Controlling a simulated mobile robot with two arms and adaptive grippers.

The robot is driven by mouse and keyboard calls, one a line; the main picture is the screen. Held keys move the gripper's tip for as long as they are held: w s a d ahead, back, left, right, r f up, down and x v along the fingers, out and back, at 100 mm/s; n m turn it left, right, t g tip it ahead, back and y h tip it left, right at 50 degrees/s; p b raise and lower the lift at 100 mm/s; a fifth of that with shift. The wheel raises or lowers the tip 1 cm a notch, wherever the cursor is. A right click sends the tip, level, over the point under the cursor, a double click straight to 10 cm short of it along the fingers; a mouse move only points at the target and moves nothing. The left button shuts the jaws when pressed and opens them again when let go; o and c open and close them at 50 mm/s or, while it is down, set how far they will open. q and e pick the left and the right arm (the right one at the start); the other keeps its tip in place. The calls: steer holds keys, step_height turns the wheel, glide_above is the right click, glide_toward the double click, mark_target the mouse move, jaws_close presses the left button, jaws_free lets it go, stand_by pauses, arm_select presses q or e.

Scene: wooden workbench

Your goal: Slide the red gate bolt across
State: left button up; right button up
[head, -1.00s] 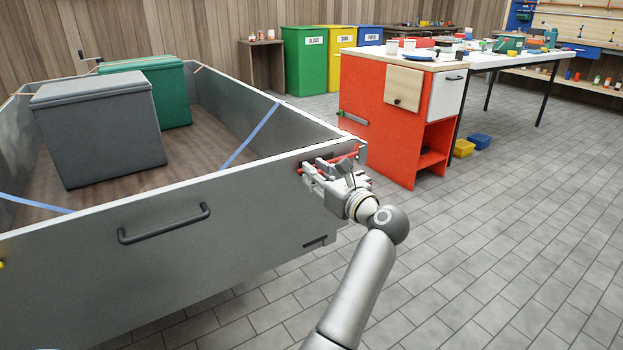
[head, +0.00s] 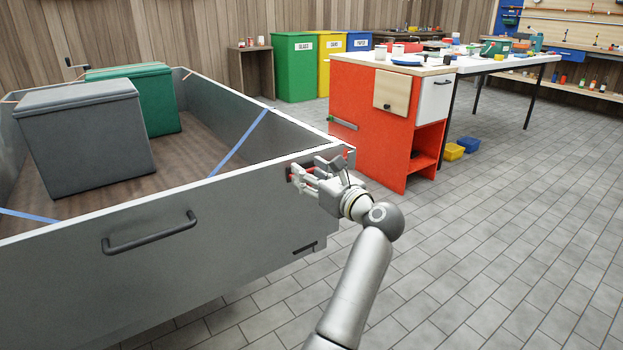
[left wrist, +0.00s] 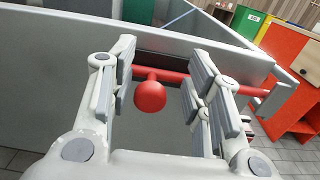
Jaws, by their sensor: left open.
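The red gate bolt (left wrist: 172,77) lies along the top corner of the grey gate (left wrist: 60,62) in the left wrist view. Its round red knob (left wrist: 150,96) sits between the fingers of my left gripper (left wrist: 165,85), nearer the left finger. My left gripper (head: 305,178) is open around the knob, with a gap to the right finger. In the head view it stands at the gate's right end, and only bits of the red bolt (head: 291,172) show past the fingers. My right gripper is in neither view.
The grey-walled cart bed (head: 205,185) holds a grey box (head: 85,135) and a green box (head: 160,108). A black handle (head: 150,234) is on the gate's front. A red cabinet (head: 372,140) stands behind the gripper.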

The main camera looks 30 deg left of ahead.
arm_select(q)
step_height(320, 180, up, 9)
steer(key=shift+f, duration=0.1)
stand_by(0.6)
